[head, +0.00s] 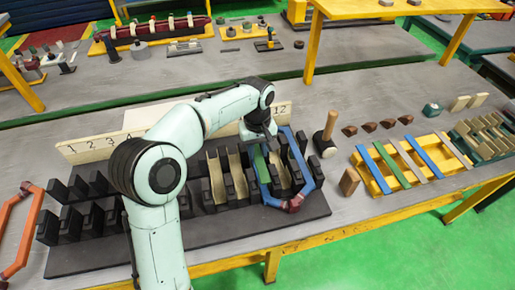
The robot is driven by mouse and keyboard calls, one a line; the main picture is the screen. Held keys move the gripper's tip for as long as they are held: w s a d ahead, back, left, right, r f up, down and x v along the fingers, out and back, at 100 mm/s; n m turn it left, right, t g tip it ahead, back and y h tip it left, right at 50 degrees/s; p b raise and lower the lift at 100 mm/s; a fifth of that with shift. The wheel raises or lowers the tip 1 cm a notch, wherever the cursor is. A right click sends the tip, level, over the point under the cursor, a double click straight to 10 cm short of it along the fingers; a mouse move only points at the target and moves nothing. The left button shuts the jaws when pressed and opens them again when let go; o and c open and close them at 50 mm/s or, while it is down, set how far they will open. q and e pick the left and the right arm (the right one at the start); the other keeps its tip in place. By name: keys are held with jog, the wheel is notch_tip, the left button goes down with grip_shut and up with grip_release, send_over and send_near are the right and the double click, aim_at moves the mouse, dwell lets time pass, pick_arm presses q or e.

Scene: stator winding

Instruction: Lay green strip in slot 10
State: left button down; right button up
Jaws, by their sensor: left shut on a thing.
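My left gripper (262,139) is over the right part of the black slotted stator block (215,233), its jaws shut on the far end of a green strip (260,164). The strip lies lengthwise along a slot, beside the left leg of a blue coil (300,152). Whether it is fully seated in the slot I cannot tell. My arm hides the middle of the number board (84,149); 1, 2, 3 and 12 are readable, but 10 is not. My right gripper is not in view.
A yellow rack (447,170) at the right holds blue, green and tan strips. A wooden-handled mallet (329,130) and a wooden block (349,182) stand between block and rack. An orange coil (22,228) lies at the left. Tan liners (216,181) fill nearby slots.

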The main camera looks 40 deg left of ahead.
aim_at(257, 155)
pick_arm(q)
jog(key=shift+f+b, duration=1.15)
jog(key=shift+f, duration=1)
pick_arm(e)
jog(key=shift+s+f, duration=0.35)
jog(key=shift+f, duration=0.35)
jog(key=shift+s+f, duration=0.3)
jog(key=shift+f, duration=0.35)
pick_arm(q)
jog(key=shift+f, duration=0.65)
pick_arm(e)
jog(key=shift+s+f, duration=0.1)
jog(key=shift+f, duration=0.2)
pick_arm(q)
jog(key=c, duration=0.7)
grip_release()
jog(key=shift+c, duration=0.2)
jog(key=shift+r, duration=0.15)
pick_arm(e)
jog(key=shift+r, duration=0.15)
pick_arm(q)
jog(key=shift+r+p, duration=0.35)
jog(key=shift+r, duration=0.25)
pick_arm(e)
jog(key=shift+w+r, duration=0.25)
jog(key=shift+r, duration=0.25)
pick_arm(q)
jog(key=shift+r, duration=0.1)
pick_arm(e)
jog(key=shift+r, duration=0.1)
